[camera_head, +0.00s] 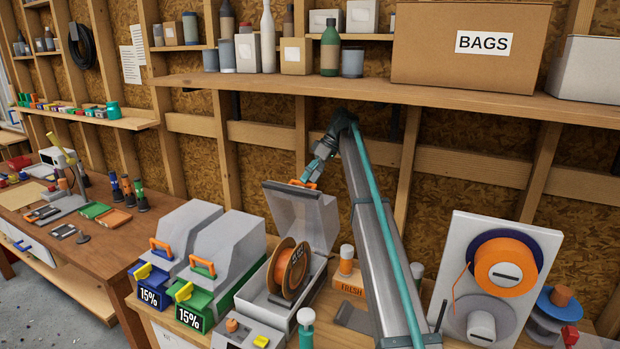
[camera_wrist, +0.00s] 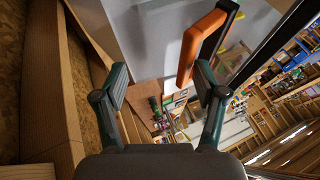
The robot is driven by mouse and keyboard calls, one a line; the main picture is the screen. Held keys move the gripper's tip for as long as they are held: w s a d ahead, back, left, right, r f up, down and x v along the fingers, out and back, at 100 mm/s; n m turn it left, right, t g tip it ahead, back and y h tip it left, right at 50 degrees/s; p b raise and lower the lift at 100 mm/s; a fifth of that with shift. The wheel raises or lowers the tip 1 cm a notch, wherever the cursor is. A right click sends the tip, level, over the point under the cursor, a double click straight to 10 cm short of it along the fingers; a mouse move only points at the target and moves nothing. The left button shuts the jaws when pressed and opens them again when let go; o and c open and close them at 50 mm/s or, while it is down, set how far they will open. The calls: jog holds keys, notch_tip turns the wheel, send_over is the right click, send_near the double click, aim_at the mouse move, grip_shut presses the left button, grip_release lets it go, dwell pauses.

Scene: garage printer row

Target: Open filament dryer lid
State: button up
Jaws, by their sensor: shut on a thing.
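The filament dryer (camera_head: 254,297) is the grey box in the middle of the bench. Its pale lid (camera_head: 300,215) is swung up and stands raised at the back. An orange filament spool (camera_head: 289,268) sits upright in the open body. The lid's orange handle (camera_head: 303,184) is at the raised top edge, and it also shows large in the wrist view (camera_wrist: 201,42). My gripper (camera_head: 311,177) is at that handle from behind and above, shut on it. In the wrist view its fingers (camera_wrist: 160,86) look spread, with the handle by the right finger.
Two closed dryers, one blue (camera_head: 153,283) and one green (camera_head: 197,303), stand left of the open one. A wooden shelf (camera_head: 370,90) with bottles and a BAGS box (camera_head: 470,42) runs above my arm. A white spool panel (camera_head: 495,275) stands to the right.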

jog(key=shift+d+f, duration=0.3)
jog(key=shift+f, duration=0.15)
jog(key=shift+c, duration=0.3)
jog(key=shift+w+d+r, duration=0.1)
jog(key=shift+d+r, duration=0.1)
jog(key=shift+r, duration=0.2)
jog(key=v, duration=0.7)
jog(key=shift+a+r, duration=0.3)
